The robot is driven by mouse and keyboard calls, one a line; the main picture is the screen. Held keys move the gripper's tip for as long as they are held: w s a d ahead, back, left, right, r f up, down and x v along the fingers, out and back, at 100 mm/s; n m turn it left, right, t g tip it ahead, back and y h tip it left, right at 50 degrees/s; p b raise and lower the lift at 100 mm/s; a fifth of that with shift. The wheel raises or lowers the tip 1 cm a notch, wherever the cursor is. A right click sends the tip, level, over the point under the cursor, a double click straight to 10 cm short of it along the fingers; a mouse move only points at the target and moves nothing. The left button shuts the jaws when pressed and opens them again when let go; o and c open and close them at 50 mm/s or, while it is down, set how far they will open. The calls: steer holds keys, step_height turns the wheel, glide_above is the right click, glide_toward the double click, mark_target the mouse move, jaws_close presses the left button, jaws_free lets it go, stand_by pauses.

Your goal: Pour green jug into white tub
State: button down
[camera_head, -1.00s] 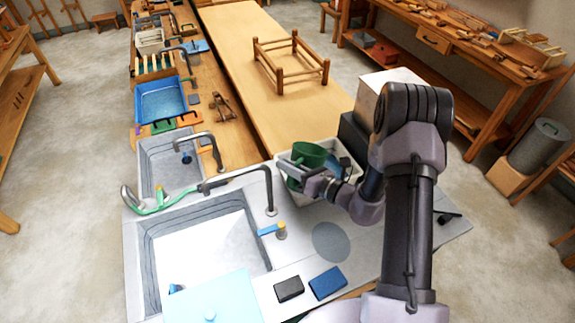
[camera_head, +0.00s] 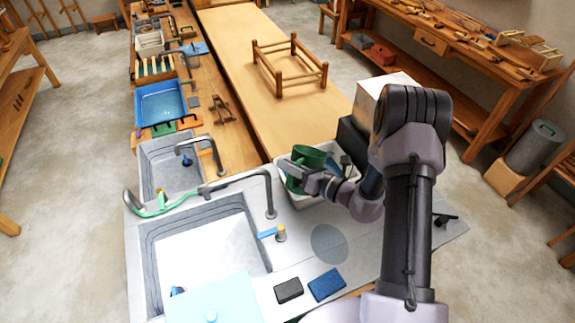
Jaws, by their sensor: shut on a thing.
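The green jug (camera_head: 307,156) is held in my gripper (camera_head: 298,173) above the white tub (camera_head: 317,201). My gripper is shut on the jug, which is tilted. The jug's mouth and any contents are too small to make out clearly. The white tub stands on the grey counter, right of the taps. The jug, my gripper and my arm hide much of its inside.
Left of the tub are a large sink (camera_head: 205,245) and a smaller sink (camera_head: 165,165), with curved taps. A black block (camera_head: 288,290) and a blue block (camera_head: 327,284) lie at the counter's front. A white box (camera_head: 380,92) stands behind my arm.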

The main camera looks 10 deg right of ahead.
steer(key=shift+w+d+r+m+g+p, duration=0.25)
steer(key=shift+w+d+r+m+p, duration=0.35)
steer(key=shift+r+p, duration=0.65)
steer(key=shift+w+d+r+m+g+p, duration=0.2)
steer(key=shift+w+r+m+p, duration=0.2)
steer(key=shift+r+m+p, duration=0.85)
steer(key=shift+w+d+r+m+g+p, duration=0.25)
steer(key=shift+w+d+r+p, duration=0.3)
steer(key=shift+p, duration=1.25)
steer(key=shift+w+r+y+p, duration=0.1)
steer(key=shift+r+y+p, duration=0.2)
steer(key=shift+r, duration=0.05)
steer(key=shift+m, duration=0.3)
steer(key=shift+r, duration=0.1)
